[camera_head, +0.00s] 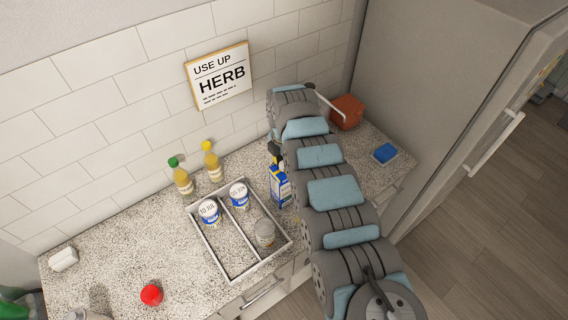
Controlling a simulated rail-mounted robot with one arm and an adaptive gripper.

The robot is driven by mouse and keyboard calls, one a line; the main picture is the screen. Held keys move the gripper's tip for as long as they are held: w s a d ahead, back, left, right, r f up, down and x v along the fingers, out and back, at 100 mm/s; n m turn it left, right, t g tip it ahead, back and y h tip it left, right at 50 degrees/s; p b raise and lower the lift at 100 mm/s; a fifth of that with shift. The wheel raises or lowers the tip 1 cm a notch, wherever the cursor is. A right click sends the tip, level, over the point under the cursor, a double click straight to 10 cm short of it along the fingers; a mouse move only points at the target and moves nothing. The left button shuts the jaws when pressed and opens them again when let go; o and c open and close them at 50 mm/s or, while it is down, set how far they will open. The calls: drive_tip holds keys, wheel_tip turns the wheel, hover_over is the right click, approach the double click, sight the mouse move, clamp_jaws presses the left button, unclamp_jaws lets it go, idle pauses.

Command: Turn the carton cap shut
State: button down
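A blue, white and yellow carton (280,190) stands upright on the speckled counter, just right of the divided tray. My gripper (275,158) is small and dark in this view, at the carton's top and partly behind my arm. The carton's cap is hidden by the gripper or too small to make out. I cannot tell whether the fingers are open or shut, or whether they touch the cap.
The grey tray (208,247) holds two blue-white cans (209,212) and a grey can (265,233). Two yellow bottles (182,180) stand behind it. An orange box (347,112) and blue sponge (385,153) lie right. A red object (151,295) sits front left; the left counter is mostly clear.

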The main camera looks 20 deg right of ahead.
drive_tip(key=shift+m, duration=0.3)
drive_tip(key=m+p, duration=0.1)
drive_tip(key=m, duration=0.5)
drive_tip(key=shift+a+p, duration=0.1)
drive_tip(key=shift+p, duration=0.3)
drive_tip(key=m+p, duration=0.2)
drive_tip(key=m, duration=0.4)
drive_tip(key=shift+m+p, duration=0.3)
drive_tip(key=m+p, duration=0.1)
drive_tip(key=m, duration=0.4)
drive_tip(key=shift+w+f, duration=0.1)
drive_tip(key=m+b, duration=0.1)
drive_tip(key=m, duration=0.4)
drive_tip(key=shift+m, duration=0.3)
drive_tip(key=c, duration=0.7)
unclamp_jaws()
drive_tip(key=shift+d, duration=0.2)
